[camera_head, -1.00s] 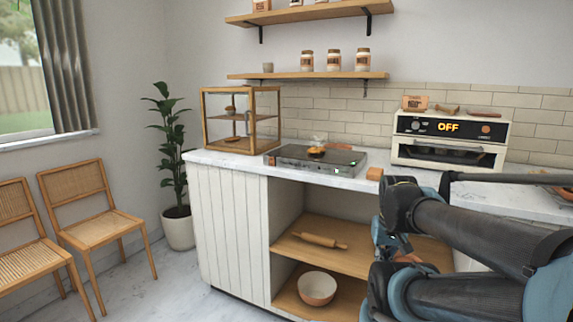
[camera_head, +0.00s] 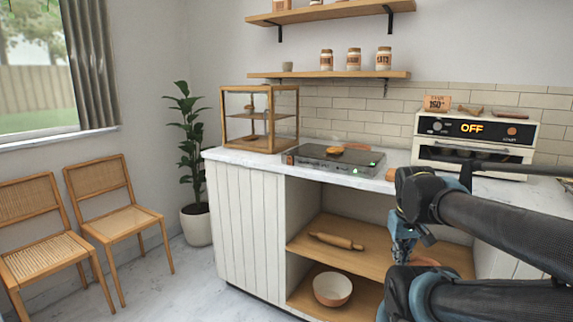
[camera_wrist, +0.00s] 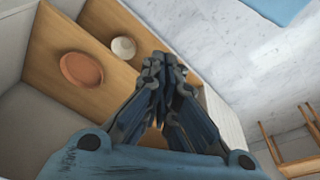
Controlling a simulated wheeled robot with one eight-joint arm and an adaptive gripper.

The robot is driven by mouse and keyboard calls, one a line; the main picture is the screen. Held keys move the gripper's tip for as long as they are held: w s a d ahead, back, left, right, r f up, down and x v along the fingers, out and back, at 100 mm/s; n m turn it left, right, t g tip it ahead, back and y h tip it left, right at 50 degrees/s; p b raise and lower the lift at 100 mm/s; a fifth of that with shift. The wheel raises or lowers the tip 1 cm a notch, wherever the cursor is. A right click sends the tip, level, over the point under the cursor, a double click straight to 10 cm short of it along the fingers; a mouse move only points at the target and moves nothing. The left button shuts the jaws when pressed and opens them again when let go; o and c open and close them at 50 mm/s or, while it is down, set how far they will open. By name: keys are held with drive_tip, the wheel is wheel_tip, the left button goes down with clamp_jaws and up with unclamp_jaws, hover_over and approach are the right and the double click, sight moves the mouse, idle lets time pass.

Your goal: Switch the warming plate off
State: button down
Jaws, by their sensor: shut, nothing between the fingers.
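The warming plate (camera_head: 333,161) is a flat grey unit with a dark top on the white counter. A small green light (camera_head: 372,163) shows at its right front. An orange-brown item (camera_head: 335,150) lies on top of it. My gripper (camera_head: 403,258) is in front of the cabinet, below counter height and to the right of the plate, apart from it. In the wrist view my gripper (camera_wrist: 165,62) has its fingers together and empty, pointing towards the shelves and floor. The warming plate does not show in the wrist view.
The counter edge (camera_head: 310,172) runs below the plate. An oven (camera_head: 475,142) reading OFF stands at right, and a glass display case (camera_head: 261,118) at left. Open shelves hold a rolling pin (camera_head: 337,241) and a bowl (camera_head: 332,289). Two chairs stand at left.

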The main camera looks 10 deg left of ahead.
drive_tip(key=w+a+r+n+t+h, duration=0.1)
drive_tip(key=w+a+r+n+h, duration=0.1)
drive_tip(key=w+a+r+n, duration=0.65)
drive_tip(key=w+a+r+n+t+h, duration=0.1)
drive_tip(key=w+a+r+n+t, duration=0.1)
drive_tip(key=w+a+r+n, duration=0.65)
drive_tip(key=w+a+r+n+t, duration=0.1)
drive_tip(key=a+n, duration=0.3)
drive_tip(key=a, duration=0.5)
drive_tip(key=w+a+r+n+t, duration=0.1)
drive_tip(key=w+a+n, duration=0.3)
drive_tip(key=a, duration=0.5)
drive_tip(key=w+a+r+n+t, duration=0.2)
drive_tip(key=w+a+n, duration=0.1)
drive_tip(key=a, duration=0.6)
drive_tip(key=shift+n, duration=0.9)
drive_tip(key=shift+r, duration=0.1)
approach(290, 161)
drive_tip(key=f, duration=0.1)
drive_tip(key=w+f, duration=0.1)
drive_tip(key=f, duration=0.1)
drive_tip(key=w+f, duration=0.1)
drive_tip(key=f, duration=0.1)
drive_tip(key=shift+d+f, duration=0.2)
drive_tip(key=shift+f, duration=0.05)
drive_tip(key=shift+w+d, duration=0.2)
drive_tip(key=shift+w, duration=0.45)
